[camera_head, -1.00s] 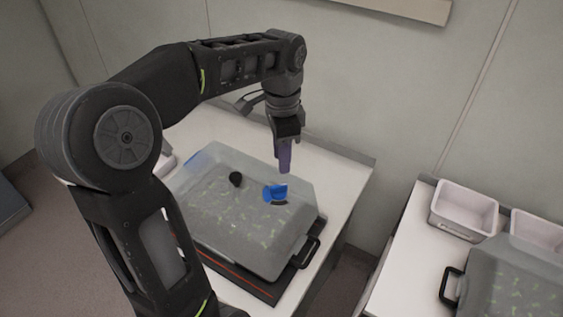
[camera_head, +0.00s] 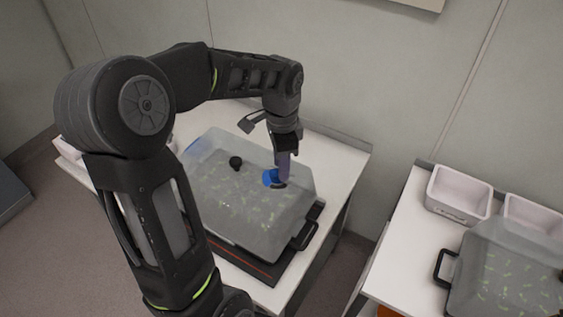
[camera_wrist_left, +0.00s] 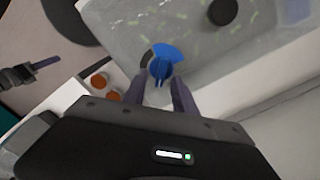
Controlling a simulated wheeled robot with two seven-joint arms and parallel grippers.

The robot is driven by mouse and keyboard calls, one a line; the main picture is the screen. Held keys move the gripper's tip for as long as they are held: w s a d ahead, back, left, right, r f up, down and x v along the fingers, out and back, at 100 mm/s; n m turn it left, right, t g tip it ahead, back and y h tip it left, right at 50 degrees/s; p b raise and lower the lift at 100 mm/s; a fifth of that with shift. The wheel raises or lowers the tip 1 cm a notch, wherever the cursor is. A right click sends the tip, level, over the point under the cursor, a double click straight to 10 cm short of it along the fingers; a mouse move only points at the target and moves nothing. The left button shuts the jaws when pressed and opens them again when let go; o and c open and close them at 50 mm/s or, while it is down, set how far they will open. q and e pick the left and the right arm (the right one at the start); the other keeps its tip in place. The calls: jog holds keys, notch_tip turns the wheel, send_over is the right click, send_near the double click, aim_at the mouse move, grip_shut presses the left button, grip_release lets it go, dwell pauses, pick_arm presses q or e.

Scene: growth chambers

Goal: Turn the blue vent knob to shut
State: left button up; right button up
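The blue vent knob (camera_head: 271,178) sits on the sloping clear lid (camera_head: 225,205) of a chamber on the white table. In the left wrist view the knob's grip (camera_wrist_left: 159,69) stands between and just ahead of my left gripper's fingers, with a blue sector beside it and a dark sector to its left. My left gripper (camera_head: 284,180) points down at the knob. Its fingers are apart in the left wrist view (camera_wrist_left: 160,88), and I see no clear contact with the knob.
A black knob (camera_head: 236,162) is on the same lid, left of the blue one. The lid has a dark handle (camera_head: 305,236) at its front right. A second table at right holds white bins (camera_head: 458,192) and another clear lid (camera_head: 508,275). Seedlings show through both lids.

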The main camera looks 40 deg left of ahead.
pick_arm(q)
jog(key=shift+f, duration=0.2)
jog(key=shift+c, duration=0.3)
grip_shut()
